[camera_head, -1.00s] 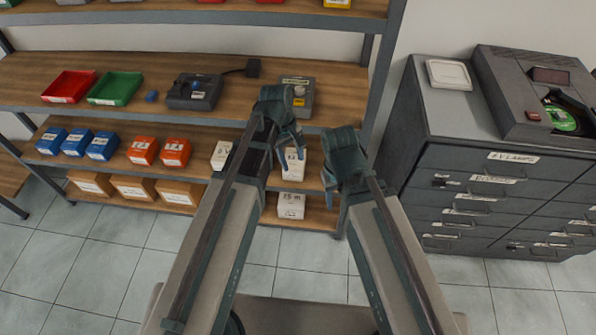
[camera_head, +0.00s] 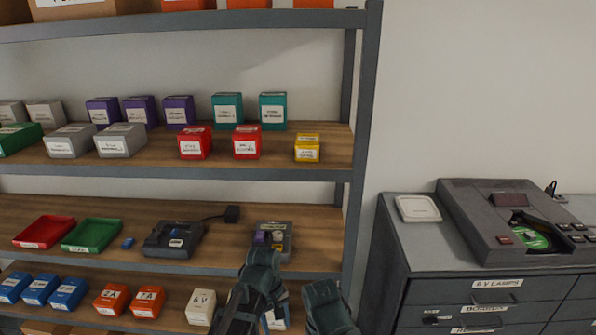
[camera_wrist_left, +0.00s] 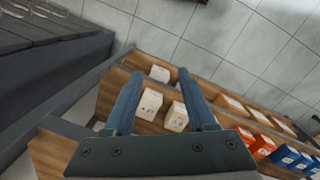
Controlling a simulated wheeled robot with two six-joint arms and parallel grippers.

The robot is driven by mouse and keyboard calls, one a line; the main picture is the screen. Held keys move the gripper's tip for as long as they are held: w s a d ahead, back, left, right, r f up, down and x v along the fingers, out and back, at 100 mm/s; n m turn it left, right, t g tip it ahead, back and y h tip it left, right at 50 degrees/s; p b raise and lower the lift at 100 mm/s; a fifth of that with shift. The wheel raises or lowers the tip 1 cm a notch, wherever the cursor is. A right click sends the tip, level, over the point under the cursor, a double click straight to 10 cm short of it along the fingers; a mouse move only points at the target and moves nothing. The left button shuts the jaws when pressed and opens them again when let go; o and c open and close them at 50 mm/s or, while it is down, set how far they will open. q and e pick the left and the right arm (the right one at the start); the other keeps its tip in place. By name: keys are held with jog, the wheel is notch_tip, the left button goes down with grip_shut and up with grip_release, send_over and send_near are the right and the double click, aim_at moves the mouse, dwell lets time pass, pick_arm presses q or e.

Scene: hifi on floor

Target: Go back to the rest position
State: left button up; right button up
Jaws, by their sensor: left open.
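My left gripper (camera_head: 256,288) is at the bottom centre of the head view, in front of the lower shelves. In the left wrist view its two fingers (camera_wrist_left: 160,76) stand apart with nothing held between them. White boxes (camera_wrist_left: 149,103) show beyond and between the fingers, apart from them as far as I can tell.
A shelf rack (camera_head: 362,150) holds colored boxes, a red tray (camera_head: 44,232), a green tray (camera_head: 91,235) and a black device (camera_head: 173,239). A drawer cabinet (camera_head: 392,262) with a machine (camera_head: 480,225) stands at right.

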pick_arm(q)
jog(key=s+m+y, duration=0.2)
jog(key=s+m, duration=0.7)
jog(key=shift+d, duration=0.45)
